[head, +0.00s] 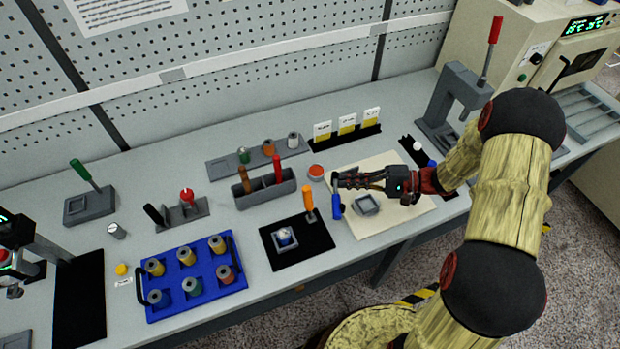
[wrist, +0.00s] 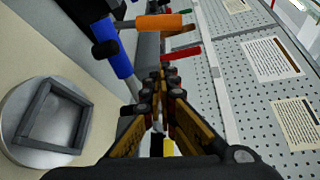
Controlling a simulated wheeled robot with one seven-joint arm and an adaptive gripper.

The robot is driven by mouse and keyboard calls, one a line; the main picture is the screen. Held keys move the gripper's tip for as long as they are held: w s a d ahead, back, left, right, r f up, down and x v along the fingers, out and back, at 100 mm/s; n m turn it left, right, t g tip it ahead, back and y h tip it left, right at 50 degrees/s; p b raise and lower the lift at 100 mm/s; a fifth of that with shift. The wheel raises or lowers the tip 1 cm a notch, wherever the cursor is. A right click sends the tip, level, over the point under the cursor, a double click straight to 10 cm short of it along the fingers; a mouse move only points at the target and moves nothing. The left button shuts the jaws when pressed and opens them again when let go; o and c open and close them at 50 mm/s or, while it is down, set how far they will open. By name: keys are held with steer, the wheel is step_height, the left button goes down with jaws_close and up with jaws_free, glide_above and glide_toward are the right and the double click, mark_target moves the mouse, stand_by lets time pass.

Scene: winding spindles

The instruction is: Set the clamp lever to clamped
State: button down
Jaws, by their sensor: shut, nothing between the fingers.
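A lever with a blue handle (head: 337,206) stands at the left edge of a cream mat, beside a small grey square fixture (head: 367,205). In the wrist view the blue handle (wrist: 112,48) is at upper left, and the square fixture (wrist: 52,113) sits on a round grey base. No label shows which lever is the clamp lever. My gripper (head: 337,180) is shut and empty, just above and beside the blue handle; whether they touch is unclear. Its closed fingertips (wrist: 160,80) show in the wrist view, to the right of the blue handle.
An orange-handled lever (head: 308,202) stands by a black mat to the left. A press with a red-handled lever (head: 494,32) stands at right. A blue spool tray (head: 193,305) is front left.

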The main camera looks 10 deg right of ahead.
mark_target(308, 203)
steer(key=shift+w+d+f, duration=0.15)
steer(key=shift+w+f, duration=0.15)
steer(key=shift+w, duration=0.25)
steer(key=b+x, duration=0.1)
steer(key=x, duration=0.8)
steer(key=shift+a+r, duration=0.1)
steer(key=shift+a, duration=0.2)
steer(key=shift+s+a+r, duration=0.1)
steer(key=shift+s+a, duration=0.1)
steer(key=shift+s, duration=0.05)
steer(key=shift+s+d+r, duration=0.1)
steer(key=shift+s+r, duration=0.1)
steer(key=shift+s, duration=0.55)
steer(key=shift+s+d+r, duration=0.1)
steer(key=shift+s+r, duration=0.15)
steer(key=shift+s, duration=0.55)
steer(key=shift+s+b, duration=0.1)
steer(key=shift+b, duration=0.3)
steer(key=shift+s+r+t+y, duration=0.1)
steer(key=shift+s+t+y, duration=0.05)
steer(key=shift+t+y, duration=0.2)
